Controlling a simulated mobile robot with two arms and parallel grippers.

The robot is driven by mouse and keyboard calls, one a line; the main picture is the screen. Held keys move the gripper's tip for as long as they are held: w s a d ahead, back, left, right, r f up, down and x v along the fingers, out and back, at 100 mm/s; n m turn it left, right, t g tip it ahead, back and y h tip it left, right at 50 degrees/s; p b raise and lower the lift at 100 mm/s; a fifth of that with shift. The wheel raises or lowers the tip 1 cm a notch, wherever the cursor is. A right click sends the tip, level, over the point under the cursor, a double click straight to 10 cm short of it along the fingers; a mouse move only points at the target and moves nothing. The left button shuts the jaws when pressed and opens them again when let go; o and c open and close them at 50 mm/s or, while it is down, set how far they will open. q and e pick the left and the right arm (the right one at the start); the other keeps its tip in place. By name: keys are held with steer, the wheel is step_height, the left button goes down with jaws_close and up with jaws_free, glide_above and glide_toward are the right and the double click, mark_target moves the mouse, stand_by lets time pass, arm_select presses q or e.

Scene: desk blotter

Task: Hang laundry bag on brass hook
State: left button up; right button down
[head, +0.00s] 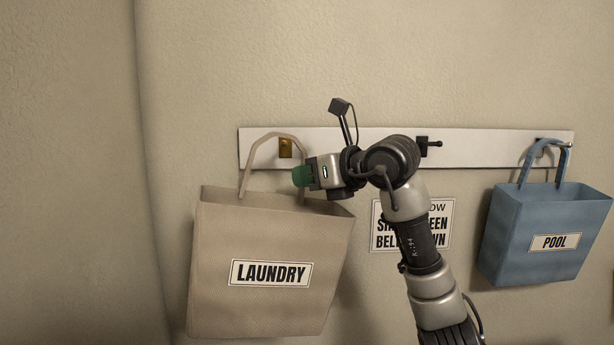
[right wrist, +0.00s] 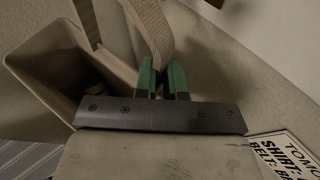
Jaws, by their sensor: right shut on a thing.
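The beige laundry bag (head: 262,245) with a LAUNDRY label is upright, slightly tilted, at the left of the head view. My right gripper (head: 301,176) is shut on the right side of its handle (head: 262,137). In the right wrist view the green fingertips (right wrist: 163,80) pinch the handle strap (right wrist: 150,28) above the open bag (right wrist: 35,60). The brass hook (head: 286,148) is on the white rail, and in the head view it shows inside the handle loop, below its top. I cannot tell whether the strap is over the hook or in front of it.
The white rail (head: 215,160) runs along the wall. A dark hook (head: 430,144) on it is empty. A blue POOL bag (head: 540,225) hangs at the right. A sign (head: 440,215) is partly behind my right arm.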

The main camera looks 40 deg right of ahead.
steer(key=w+d+f+p, duration=0.1)
steer(key=w+d+p, duration=0.1)
steer(key=w+d, duration=0.3)
steer(key=shift+w+d+f, duration=0.2)
steer(key=shift+w+d, duration=0.15)
steer(key=shift+w, duration=0.5)
stand_by(0.3)
stand_by(0.6)
